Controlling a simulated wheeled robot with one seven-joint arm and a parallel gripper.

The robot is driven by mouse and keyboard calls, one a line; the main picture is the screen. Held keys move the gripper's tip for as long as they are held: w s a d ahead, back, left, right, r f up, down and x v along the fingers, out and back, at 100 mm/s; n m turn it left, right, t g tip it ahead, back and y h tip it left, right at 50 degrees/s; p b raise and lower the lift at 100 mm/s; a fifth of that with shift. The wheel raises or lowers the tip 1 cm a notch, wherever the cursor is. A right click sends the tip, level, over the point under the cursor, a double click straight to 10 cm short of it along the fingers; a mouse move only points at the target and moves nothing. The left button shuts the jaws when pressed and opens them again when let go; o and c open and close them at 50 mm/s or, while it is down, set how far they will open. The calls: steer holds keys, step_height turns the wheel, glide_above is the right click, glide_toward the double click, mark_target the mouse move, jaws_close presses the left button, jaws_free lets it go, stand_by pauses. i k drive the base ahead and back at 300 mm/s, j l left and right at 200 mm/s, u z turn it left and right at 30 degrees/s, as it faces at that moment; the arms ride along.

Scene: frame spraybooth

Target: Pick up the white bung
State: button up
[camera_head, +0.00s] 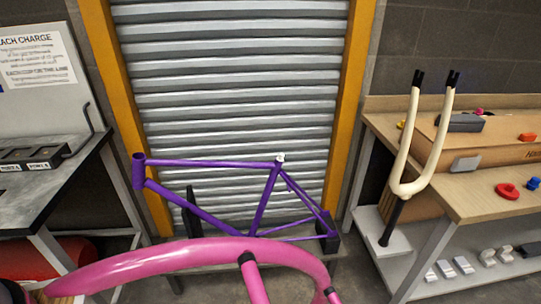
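A small white bung (281,157) sits at the top end of the seat tube of a purple bicycle frame (215,163). It is small in the picture, and I cannot tell how deep it sits in the tube. The purple frame stands upright in front of a grey roller shutter, on dark supports over a low grey stand. My gripper is not in view.
A pink curved tube (170,261) with black bands crosses the foreground below the purple frame. A cream fork (408,150) stands upright at right, beside a wooden bench (475,196) with red and blue parts. A dark-topped bench (62,182) stands left.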

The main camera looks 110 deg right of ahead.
mark_target(281, 157)
steer(key=k+u, duration=0.35)
steer(key=k+j+u, duration=0.15)
steer(key=u, duration=1.1)
steer(key=k+j+u, duration=0.1)
steer(key=u, duration=0.85)
steer(key=j+u, duration=0.1)
steer(key=u, duration=0.8)
steer(key=j+u, duration=0.1)
steer(key=u, duration=0.8)
steer(key=j+u, duration=0.15)
steer(key=u, duration=0.8)
steer(key=j+u, duration=0.1)
steer(key=u, duration=0.8)
steer(key=i+u, duration=0.1)
steer(key=u, duration=1.75)
steer(key=i+l, duration=0.05)
